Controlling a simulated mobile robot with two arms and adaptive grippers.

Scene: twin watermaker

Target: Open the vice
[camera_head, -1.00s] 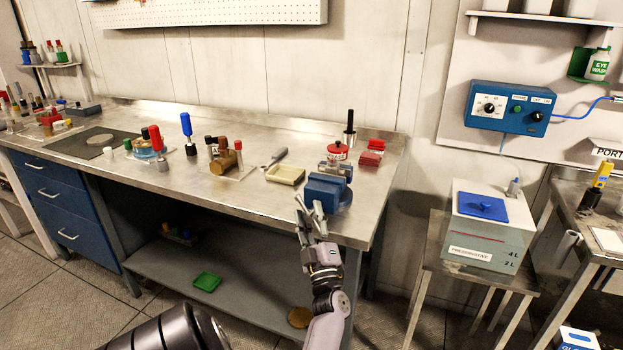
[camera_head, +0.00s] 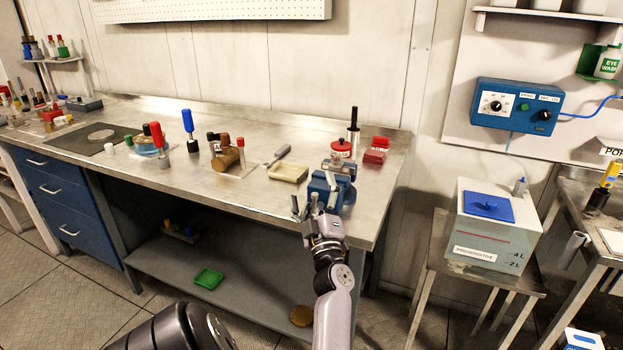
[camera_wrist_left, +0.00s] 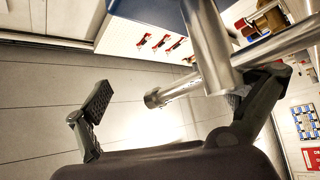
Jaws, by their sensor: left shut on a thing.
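The blue vice (camera_head: 342,190) with grey metal jaws stands at the right front corner of the steel workbench. My left gripper (camera_head: 307,208) is at the vice's front side, partly covering it. In the left wrist view, the vice's metal handle bar (camera_wrist_left: 175,93) crosses the thick screw rod (camera_wrist_left: 207,38) between my fingers. My left gripper (camera_wrist_left: 178,108) is shut on the handle, with the right finger against the bar and the left finger standing clear of it in this view. The exact grip is partly hidden. My right gripper is not in view.
A preservative tank (camera_head: 487,228) stands on a stool at right. The floor gap between bench and stool is free.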

